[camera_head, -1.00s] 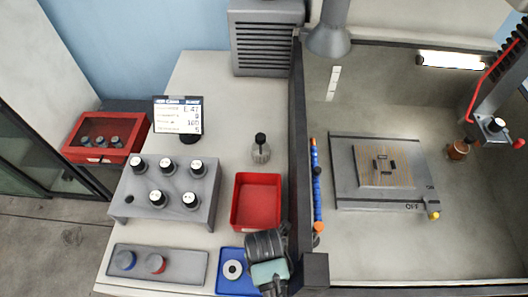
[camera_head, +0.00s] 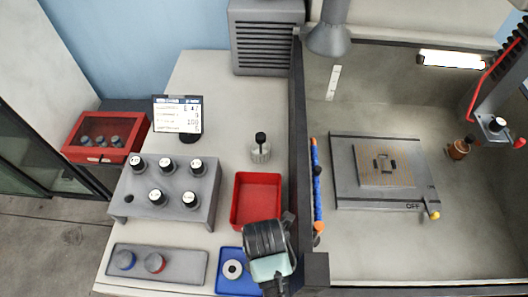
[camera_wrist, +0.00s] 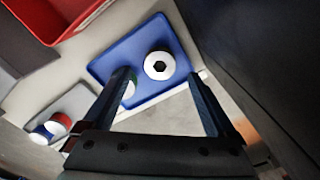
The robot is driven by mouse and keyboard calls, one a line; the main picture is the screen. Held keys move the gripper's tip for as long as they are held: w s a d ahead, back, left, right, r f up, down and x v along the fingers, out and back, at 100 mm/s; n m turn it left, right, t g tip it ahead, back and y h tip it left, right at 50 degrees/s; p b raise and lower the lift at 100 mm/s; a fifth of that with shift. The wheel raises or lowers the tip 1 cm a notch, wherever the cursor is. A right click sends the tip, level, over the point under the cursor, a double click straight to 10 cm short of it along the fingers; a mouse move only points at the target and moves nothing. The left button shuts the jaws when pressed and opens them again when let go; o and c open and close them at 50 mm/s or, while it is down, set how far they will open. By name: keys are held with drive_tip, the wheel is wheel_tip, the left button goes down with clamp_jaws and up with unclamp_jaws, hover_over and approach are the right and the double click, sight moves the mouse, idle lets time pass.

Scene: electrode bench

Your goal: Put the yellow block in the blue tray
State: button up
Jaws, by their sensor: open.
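The blue tray (camera_head: 235,288) lies at the front of the bench, partly hidden by my arm in the head view. In the wrist view the tray (camera_wrist: 112,63) holds a round white piece (camera_wrist: 159,65) with a dark hexagonal centre. A greenish piece (camera_wrist: 130,88) shows in the tray, partly behind my left finger. I cannot make out a yellow block in either view. My gripper (camera_wrist: 158,76) is open, with its fingers apart over the tray and nothing visibly held. Its fingertips are hidden in the head view.
A red bin (camera_head: 256,203) stands just behind the blue tray. A dark enclosure frame (camera_head: 298,130) rises close on the right.

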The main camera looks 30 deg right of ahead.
wheel_tip(320, 180, up, 8)
drive_tip(key=shift+f, duration=0.25)
drive_tip(key=w+a+r+m+t+h, duration=0.1)
drive_tip(key=w+r+m+t, duration=0.45)
drive_tip(key=w+r, duration=0.65)
drive_tip(key=w+a+r+m+t+h, duration=0.1)
drive_tip(key=w+r+m+t, duration=0.5)
drive_tip(key=w+r, duration=0.65)
drive_tip(key=s+a+r+m+t, duration=0.25)
drive_tip(key=r+t, duration=0.25)
drive_tip(key=r, duration=0.8)
drive_tip(key=s+a+r+m+t, duration=0.25)
drive_tip(key=r+t, duration=0.25)
drive_tip(key=r, duration=0.7)
drive_tip(key=s+a+r+m+t, duration=0.1)
drive_tip(key=s+r+m+t, duration=0.1)
drive_tip(key=r, duration=0.5)
drive_tip(key=s+a+r+m+t+y, duration=0.1)
drive_tip(key=s+r+m+t, duration=0.2)
drive_tip(key=s+r, duration=0.3)
drive_tip(key=shift+s+a+r+t+y, duration=0.25)
drive_tip(key=shift+s+r+t+y, duration=0.15)
drive_tip(key=shift+r, duration=0.25)
drive_tip(key=shift+w+f+b, duration=0.1)
drive_tip(key=shift+b, duration=0.2)
